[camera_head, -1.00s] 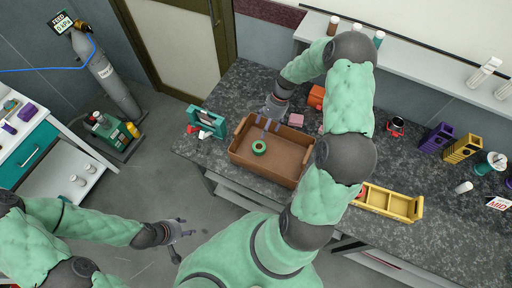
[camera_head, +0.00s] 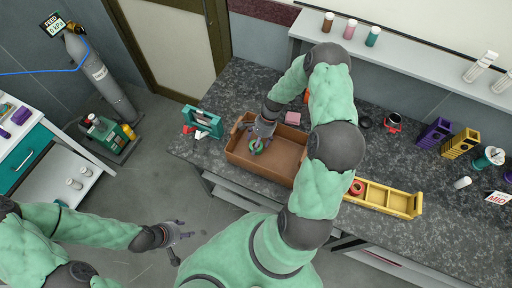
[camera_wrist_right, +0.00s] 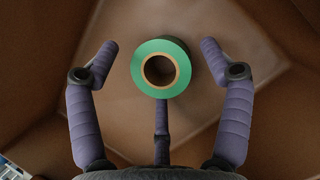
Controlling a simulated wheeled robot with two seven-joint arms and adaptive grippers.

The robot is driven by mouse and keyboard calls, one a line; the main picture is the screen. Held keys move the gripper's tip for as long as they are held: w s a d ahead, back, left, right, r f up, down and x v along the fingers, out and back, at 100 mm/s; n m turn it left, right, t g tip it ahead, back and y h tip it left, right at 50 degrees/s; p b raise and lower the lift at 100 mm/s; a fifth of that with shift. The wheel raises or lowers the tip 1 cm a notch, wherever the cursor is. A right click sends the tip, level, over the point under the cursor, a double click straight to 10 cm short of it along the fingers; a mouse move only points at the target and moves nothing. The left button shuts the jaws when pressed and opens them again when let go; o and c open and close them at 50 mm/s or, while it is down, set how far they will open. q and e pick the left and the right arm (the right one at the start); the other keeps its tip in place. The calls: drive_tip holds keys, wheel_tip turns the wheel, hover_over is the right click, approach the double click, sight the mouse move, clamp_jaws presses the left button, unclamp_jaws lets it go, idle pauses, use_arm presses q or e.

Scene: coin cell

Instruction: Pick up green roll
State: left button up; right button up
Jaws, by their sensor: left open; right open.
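The green roll (camera_wrist_right: 144,82) lies in the brown box, seen with its hole facing the right wrist camera. In the head view the green roll (camera_head: 253,150) is partly hidden by my right gripper (camera_head: 258,143). In the right wrist view my right gripper (camera_wrist_right: 160,58) is open, with its fingers on both sides of the roll and a gap on each side. A third finger shows just below the roll. My left gripper (camera_head: 184,230) is open and empty over the floor, away from the bench.
The brown box (camera_head: 291,158) has upright walls close around my right gripper. A yellow tray (camera_head: 398,202) with a red roll (camera_head: 357,187) stands to its right.

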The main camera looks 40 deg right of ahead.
drive_tip(key=c, duration=1.2)
